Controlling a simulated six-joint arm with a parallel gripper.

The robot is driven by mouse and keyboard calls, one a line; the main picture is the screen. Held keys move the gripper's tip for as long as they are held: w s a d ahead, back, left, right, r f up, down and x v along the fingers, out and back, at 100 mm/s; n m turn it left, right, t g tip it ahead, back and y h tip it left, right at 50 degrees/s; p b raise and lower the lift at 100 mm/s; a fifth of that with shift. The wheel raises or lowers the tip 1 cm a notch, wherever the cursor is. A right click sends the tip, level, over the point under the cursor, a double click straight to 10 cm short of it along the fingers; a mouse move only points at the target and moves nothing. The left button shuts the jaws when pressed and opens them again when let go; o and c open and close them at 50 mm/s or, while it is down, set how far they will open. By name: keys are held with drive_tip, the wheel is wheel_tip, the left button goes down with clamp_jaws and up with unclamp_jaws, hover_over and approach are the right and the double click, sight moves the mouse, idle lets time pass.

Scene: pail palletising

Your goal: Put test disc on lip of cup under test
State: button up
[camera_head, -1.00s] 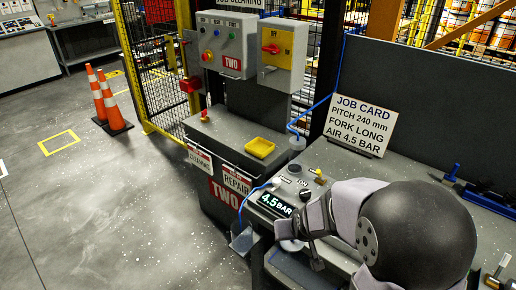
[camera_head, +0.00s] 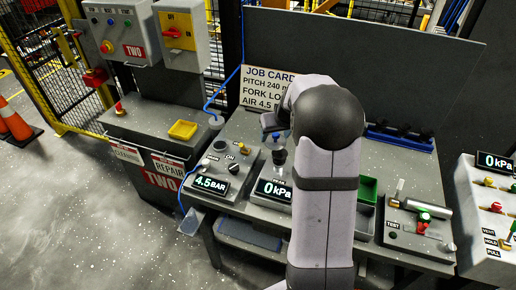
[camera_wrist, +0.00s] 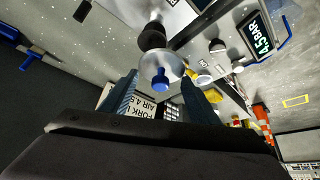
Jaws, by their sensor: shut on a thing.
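My gripper (camera_wrist: 160,88) is shut on the test disc (camera_wrist: 172,66), a pale round disc with a blue knob (camera_wrist: 161,79) on it, seen between the two fingers in the wrist view. The black cup under test (camera_wrist: 152,37) shows just beyond the disc. In the head view the dark cup (camera_head: 278,156) stands upright on the unit with the 0 kPa display (camera_head: 273,190). My gripper (camera_head: 272,124) is above it there, partly hidden by my arm. I cannot tell whether the disc touches the cup's lip.
A panel with a 4.5 BAR display (camera_head: 210,183) and knobs stands left of the cup. A green bin (camera_head: 367,188) and a small valve unit (camera_head: 420,226) are to the right. The job card (camera_head: 264,86) leans behind. A blue hose (camera_head: 221,92) runs at the left.

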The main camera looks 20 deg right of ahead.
sight(282, 141)
drive_tip(key=shift+w+d+r, duration=0.1)
drive_tip(key=shift+d+r, duration=0.3)
drive_tip(key=shift+d, duration=0.2)
drive_tip(key=shift+w+d+r, duration=0.1)
drive_tip(key=shift+d+r, duration=0.25)
drive_tip(key=shift+d, duration=0.2)
drive_tip(key=shift+f, duration=0.1)
drive_tip(key=shift+f, duration=0.1)
drive_tip(key=shift+f+b, duration=2.05)
drive_tip(key=shift+f, duration=1.2)
drive_tip(key=shift+f+b, duration=0.6)
drive_tip(key=shift+b, duration=0.05)
drive_tip(key=o, duration=1.3)
drive_tip(key=shift+c, duration=0.2)
drive_tip(key=shift+b+v, duration=1.15)
drive_tip(key=shift+v, duration=2.55)
